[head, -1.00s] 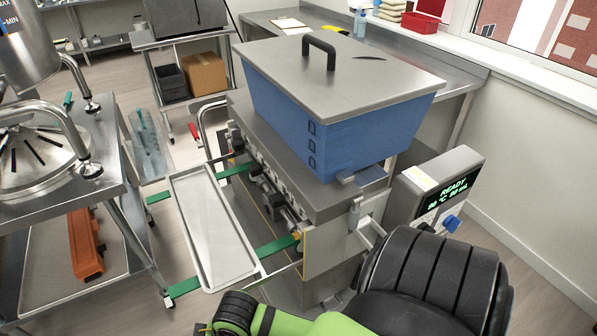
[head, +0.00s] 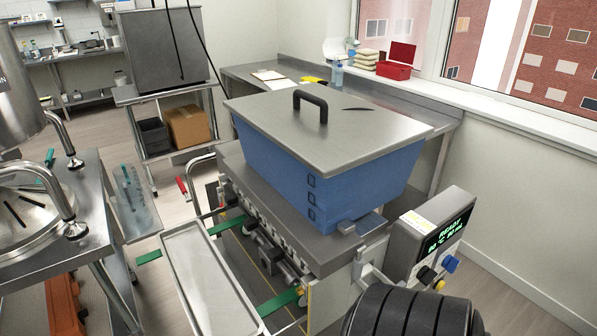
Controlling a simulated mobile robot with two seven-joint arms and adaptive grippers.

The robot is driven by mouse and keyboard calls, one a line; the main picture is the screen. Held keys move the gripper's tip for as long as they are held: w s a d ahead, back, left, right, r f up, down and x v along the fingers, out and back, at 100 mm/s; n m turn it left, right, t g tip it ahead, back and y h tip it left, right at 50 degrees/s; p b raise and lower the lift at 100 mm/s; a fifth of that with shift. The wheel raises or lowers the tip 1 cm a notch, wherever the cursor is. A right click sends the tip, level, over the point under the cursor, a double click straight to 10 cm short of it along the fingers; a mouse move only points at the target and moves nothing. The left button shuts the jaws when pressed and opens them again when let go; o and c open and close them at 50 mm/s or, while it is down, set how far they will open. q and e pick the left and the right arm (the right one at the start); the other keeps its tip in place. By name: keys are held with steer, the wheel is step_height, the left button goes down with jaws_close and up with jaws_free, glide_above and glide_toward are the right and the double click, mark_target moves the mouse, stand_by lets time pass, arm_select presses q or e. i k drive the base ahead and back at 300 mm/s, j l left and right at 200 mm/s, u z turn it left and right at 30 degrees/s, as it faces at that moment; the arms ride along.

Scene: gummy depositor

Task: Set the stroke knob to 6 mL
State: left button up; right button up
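The depositor has a blue hopper (head: 345,180) with a steel lid (head: 330,125) on a grey metal body. Its control box (head: 408,240) is at the lower right, with a lit green display (head: 447,232). The display reads READY with a second line of temperature and mL values, too small to read surely. Below the display are a black knob (head: 426,275), a blue knob (head: 450,263) and a small yellow part (head: 440,285). I cannot tell which is the stroke knob or read its setting. Neither gripper shows; a black ribbed part of my arm is at the bottom edge.
A steel tray (head: 166,238) on green supports sits left of the depositor. A steel cart (head: 88,200) is at the left. A counter (head: 440,120) and white wall stand behind and right. Floor is open between the control box and right wall.

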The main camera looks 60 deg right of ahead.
mark_target(450, 262)
steer(key=i+j+z, duration=0.2)
steer(key=z, duration=0.2)
steer(key=i+j+z, duration=0.2)
steer(key=z, duration=1.75)
